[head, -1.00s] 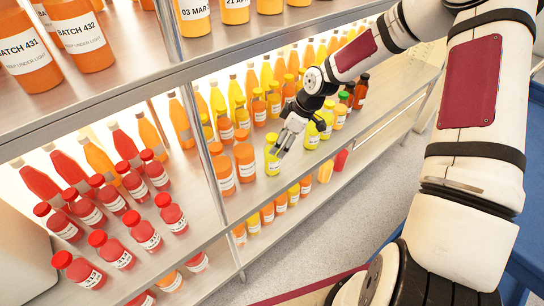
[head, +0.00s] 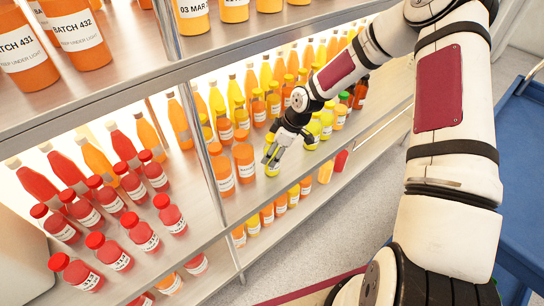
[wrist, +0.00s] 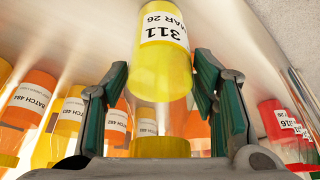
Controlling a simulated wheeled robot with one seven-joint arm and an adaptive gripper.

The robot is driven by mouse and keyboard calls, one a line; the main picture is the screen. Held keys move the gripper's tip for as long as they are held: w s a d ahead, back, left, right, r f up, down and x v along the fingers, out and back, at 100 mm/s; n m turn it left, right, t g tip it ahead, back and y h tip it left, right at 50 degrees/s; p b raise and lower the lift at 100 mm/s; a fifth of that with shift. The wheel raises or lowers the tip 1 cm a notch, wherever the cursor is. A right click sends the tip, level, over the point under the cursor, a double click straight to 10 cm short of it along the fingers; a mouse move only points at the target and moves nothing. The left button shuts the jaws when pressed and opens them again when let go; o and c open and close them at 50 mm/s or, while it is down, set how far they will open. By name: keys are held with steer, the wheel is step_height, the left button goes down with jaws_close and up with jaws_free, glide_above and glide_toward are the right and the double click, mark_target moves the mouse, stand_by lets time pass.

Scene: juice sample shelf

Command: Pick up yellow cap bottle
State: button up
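A yellow bottle (head: 272,169) with a white label stands at the front edge of the middle shelf, partly hidden by my gripper (head: 272,158). In the wrist view a yellow bottle (wrist: 163,77) labelled 311, upside down in the picture, shows between the two green-padded fingers of my gripper (wrist: 160,82). The fingers are apart, one on each side of it, and I see no clear grip. Another yellow surface (wrist: 160,147) shows near the palm; I cannot tell which part or bottle it belongs to.
Two orange bottles (head: 244,162) stand close left of the yellow one. Rows of yellow and orange bottles stand behind and to the right. Red-capped bottles (head: 140,233) fill the left bay. A shelf post (head: 210,170) and the upper shelf edge (head: 200,65) are near. A blue cart (head: 520,150) stands right.

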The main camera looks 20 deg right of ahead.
steer(key=c, duration=0.7)
steer(key=shift+c, duration=0.2)
steer(key=s+r+p, duration=0.3)
steer(key=s+r, duration=0.1)
steer(key=s, duration=0.4)
steer(key=s+r+p, duration=0.3)
steer(key=s+r, duration=0.2)
steer(key=s, duration=0.3)
steer(key=shift+a, duration=0.35)
